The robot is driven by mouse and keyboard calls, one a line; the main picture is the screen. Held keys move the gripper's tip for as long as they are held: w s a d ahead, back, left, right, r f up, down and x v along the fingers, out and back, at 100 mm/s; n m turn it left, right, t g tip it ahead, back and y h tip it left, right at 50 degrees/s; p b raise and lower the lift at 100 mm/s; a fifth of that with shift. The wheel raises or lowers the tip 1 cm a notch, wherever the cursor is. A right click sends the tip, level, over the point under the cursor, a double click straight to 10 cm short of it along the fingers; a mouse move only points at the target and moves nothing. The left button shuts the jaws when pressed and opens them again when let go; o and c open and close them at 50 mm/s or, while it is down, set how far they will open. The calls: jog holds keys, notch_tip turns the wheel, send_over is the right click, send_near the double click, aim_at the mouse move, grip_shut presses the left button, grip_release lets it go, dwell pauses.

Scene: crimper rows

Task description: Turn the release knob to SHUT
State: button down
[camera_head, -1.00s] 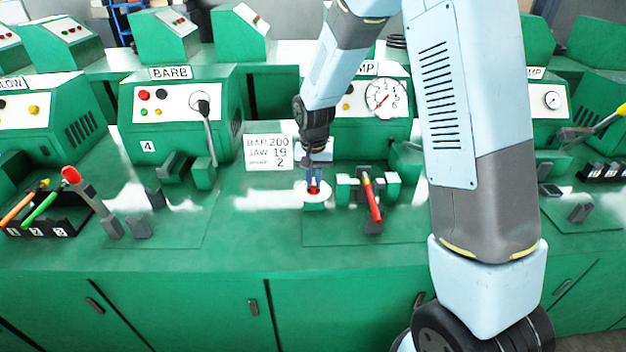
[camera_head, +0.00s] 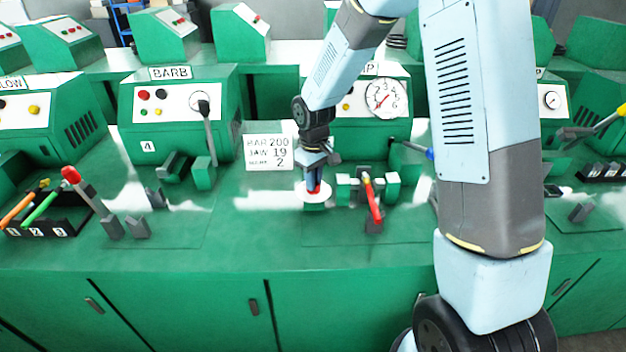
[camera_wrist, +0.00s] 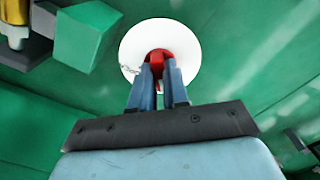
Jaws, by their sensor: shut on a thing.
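The release knob (camera_wrist: 158,57) is red and sits on a round white dial plate (camera_wrist: 188,45) in the wrist view. In the head view the red knob (camera_head: 313,189) shows only in part, above the white plate (camera_head: 323,197). My gripper (camera_wrist: 160,72) is shut on the knob, with one blue finger on each side of it. In the head view my gripper (camera_head: 313,181) reaches down onto the knob and hides most of it. Any SHUT marking on the plate is too small or hidden to read.
A white sign (camera_head: 268,150) stands behind to the left. A pressure gauge (camera_head: 385,97) is on the machine behind. The bench front is clear.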

jog(key=shift+w+n, duration=0.1)
jog(key=shift+n, duration=0.3)
jog(key=c, duration=1.1)
grip_release()
jog(key=shift+r, duration=0.1)
notch_tip(320, 180, up, 14)
jog(key=shift+f, duration=0.25)
